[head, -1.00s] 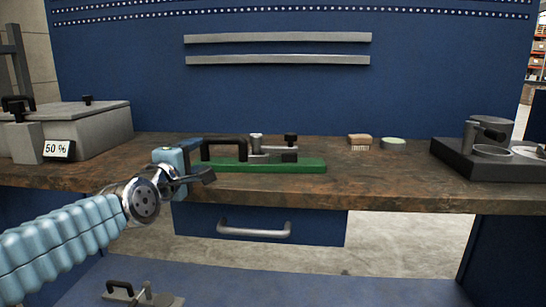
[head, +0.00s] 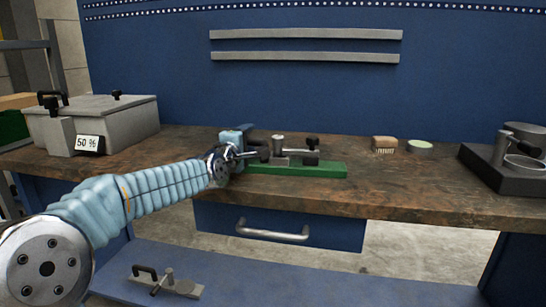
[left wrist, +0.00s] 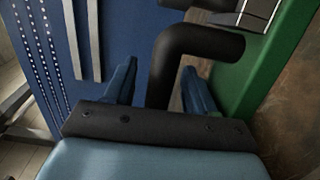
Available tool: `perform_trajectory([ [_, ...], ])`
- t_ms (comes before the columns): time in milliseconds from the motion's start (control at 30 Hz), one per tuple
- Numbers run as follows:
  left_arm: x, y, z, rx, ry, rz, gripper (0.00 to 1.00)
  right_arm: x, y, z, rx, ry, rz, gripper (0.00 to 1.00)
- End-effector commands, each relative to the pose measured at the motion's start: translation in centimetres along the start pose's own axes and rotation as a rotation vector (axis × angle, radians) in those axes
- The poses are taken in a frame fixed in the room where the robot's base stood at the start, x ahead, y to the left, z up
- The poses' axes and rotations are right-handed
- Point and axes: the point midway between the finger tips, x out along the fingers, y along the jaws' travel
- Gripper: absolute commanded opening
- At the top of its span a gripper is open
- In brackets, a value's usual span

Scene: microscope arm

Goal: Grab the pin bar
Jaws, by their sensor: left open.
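A green bar (head: 310,170) lies on the workbench and carries a metal fitting with black knobs (head: 282,150) and a black handle; I cannot tell which part is called the pin bar. My left gripper (head: 250,155) is at the left end of this bar and hides most of the handle in the head view. In the left wrist view, the bent black handle (left wrist: 172,62) stands between the two blue fingers of the open left gripper (left wrist: 160,88). The green bar (left wrist: 262,60) is at the right there. My right gripper is not in view.
A similar handled metal piece (head: 165,285) lies on the lower shelf.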

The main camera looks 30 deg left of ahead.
Motion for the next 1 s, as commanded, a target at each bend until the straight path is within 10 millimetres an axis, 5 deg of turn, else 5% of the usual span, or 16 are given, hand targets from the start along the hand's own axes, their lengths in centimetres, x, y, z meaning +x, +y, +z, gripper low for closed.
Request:
perform_trajectory([
  [300, 0.97, -0.01, 0.04, 0.000, 0.000, 0.001, 0.55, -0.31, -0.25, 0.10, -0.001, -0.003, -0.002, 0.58],
  [667, 0.94, -0.03, 0.04, 0.000, 0.000, 0.001, 0.01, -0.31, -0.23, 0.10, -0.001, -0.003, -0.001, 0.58],
  [1000, 0.93, -0.06, 0.05, 0.000, 0.000, 0.000, 0.00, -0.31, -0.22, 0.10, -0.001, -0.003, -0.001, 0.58],
])
